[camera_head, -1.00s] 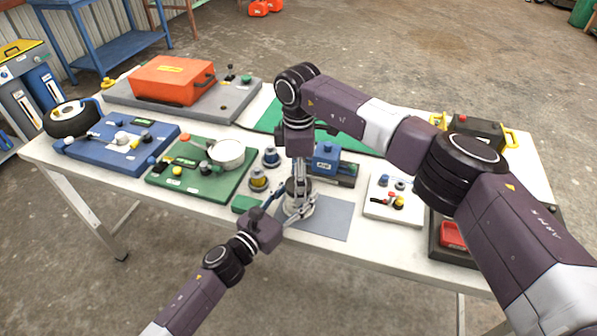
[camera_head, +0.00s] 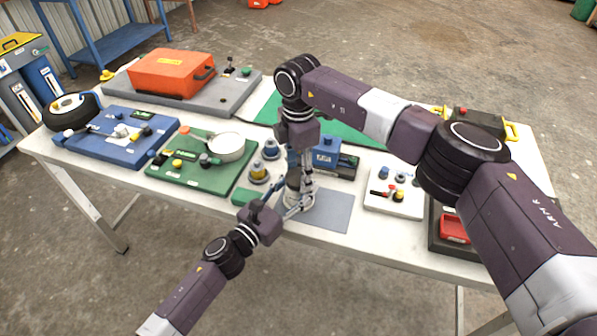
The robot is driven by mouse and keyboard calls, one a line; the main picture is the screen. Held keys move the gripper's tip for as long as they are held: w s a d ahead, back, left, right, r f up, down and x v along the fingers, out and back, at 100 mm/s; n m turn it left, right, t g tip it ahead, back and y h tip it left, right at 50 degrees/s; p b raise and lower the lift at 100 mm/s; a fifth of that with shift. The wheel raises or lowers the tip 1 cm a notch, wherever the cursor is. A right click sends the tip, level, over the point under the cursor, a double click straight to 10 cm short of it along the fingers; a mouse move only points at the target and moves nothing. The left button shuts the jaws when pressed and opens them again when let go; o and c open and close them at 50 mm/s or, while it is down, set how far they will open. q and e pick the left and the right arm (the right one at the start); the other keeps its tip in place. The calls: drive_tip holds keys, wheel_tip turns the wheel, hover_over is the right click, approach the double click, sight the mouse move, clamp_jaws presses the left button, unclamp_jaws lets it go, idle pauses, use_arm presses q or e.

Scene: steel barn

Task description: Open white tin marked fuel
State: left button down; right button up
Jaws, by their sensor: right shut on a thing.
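A small pale metal tin (camera_head: 294,198) stands at the left edge of a grey mat (camera_head: 328,212) near the table's front edge; its label is too small to read. My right gripper (camera_head: 305,184) points straight down over it and is shut on its top, which the fingers largely hide. My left gripper (camera_head: 297,208) reaches in from the lower left with its fingers low at the tin's side. I cannot tell whether those fingers press on it.
A blue box (camera_head: 325,158) stands behind the tin. A white board with small parts (camera_head: 394,205) lies right. A red case (camera_head: 172,74) stands at the back left.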

drive_tip(key=n, duration=0.9)
drive_tip(key=shift+n, duration=0.3)
drive_tip(key=n, duration=0.3)
drive_tip(key=shift+n, duration=0.4)
drive_tip(key=n, duration=0.5)
drive_tip(key=shift+w+r+n, duration=0.1)
drive_tip(key=shift+n, duration=0.2)
drive_tip(key=n, duration=0.9)
drive_tip(key=shift+n, duration=0.3)
drive_tip(key=n, duration=0.5)
drive_tip(key=shift+n, duration=0.3)
drive_tip(key=n, duration=0.4)
drive_tip(key=shift+w+n, duration=0.1)
drive_tip(key=shift+n, duration=0.3)
